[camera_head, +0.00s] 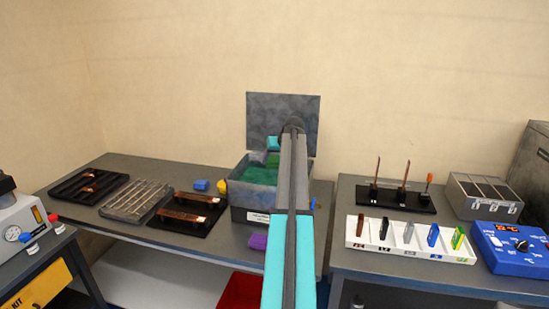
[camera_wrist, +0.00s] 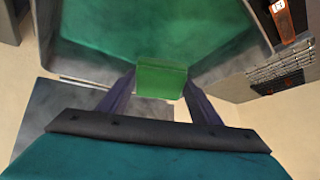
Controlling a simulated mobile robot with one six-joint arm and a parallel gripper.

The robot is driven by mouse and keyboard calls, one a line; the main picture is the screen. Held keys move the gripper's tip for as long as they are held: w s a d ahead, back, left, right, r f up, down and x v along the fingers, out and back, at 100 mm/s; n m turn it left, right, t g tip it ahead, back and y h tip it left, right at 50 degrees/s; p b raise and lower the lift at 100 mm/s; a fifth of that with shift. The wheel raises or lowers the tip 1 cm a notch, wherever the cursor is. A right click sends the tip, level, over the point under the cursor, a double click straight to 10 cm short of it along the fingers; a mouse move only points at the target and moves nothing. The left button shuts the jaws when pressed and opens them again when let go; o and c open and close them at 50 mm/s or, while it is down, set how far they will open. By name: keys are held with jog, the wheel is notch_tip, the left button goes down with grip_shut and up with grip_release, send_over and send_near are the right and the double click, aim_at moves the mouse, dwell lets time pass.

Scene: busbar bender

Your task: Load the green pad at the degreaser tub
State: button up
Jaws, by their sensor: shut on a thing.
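The degreaser tub (camera_head: 236,189) is a grey box holding green liquid, with its lid (camera_head: 262,108) standing open behind it. My gripper (camera_wrist: 160,82) is shut on the green pad (camera_wrist: 161,79), a small green block between the two fingertips. The wrist view shows the pad in front of the tub's green liquid (camera_wrist: 95,35). Whether the pad touches the liquid, I cannot tell. In the head view my arm crosses the tub's right side and hides part of it; the wrist and a green patch show over the opening.
Trays with copper bars (camera_head: 190,212) stand to the left. A white rack (camera_head: 400,248) of coloured pads is on the right table.

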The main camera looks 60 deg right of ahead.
jog(key=shift+f+b, duration=1.15)
jog(key=shift+f, duration=1.75)
